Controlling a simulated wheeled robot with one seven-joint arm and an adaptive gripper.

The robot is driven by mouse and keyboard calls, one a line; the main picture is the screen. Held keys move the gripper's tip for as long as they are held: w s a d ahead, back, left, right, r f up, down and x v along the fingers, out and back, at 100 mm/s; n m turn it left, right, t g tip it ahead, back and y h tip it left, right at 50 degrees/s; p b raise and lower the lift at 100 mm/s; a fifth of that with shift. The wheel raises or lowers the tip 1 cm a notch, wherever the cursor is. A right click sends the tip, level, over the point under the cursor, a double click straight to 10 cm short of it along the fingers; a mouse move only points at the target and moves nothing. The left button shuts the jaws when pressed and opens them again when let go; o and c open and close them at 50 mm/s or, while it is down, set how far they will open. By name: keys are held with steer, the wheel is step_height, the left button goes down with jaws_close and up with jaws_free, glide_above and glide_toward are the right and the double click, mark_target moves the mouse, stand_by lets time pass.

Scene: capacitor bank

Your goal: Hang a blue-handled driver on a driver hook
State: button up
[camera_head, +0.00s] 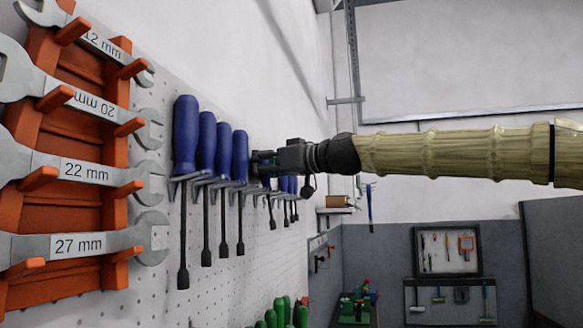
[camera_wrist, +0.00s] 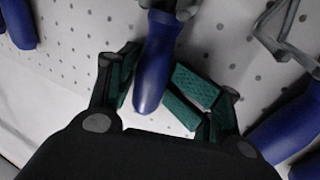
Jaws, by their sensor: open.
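Several blue-handled drivers hang upright in hooks on the pegboard in the head view, the nearest one (camera_head: 186,135) at the left and another one (camera_head: 240,158) just left of my gripper (camera_head: 262,167). In the wrist view one blue handle (camera_wrist: 157,62) lies between the green-padded fingers of my gripper (camera_wrist: 160,78). The fingers are open around it. Its upper end in that view meets a grey hook (camera_wrist: 172,8). To its right a grey driver hook (camera_wrist: 285,42) shows with no handle in it.
More blue handles flank my gripper in the wrist view, at lower right (camera_wrist: 285,125) and upper left (camera_wrist: 18,22). An orange wrench rack (camera_head: 75,180) stands at the left of the head view. Green handles (camera_head: 280,312) stick up below. The space right of the board is open.

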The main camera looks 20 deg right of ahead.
steer(key=d+v, duration=0.1)
steer(key=v, duration=1.2)
steer(key=shift+w, duration=0.4)
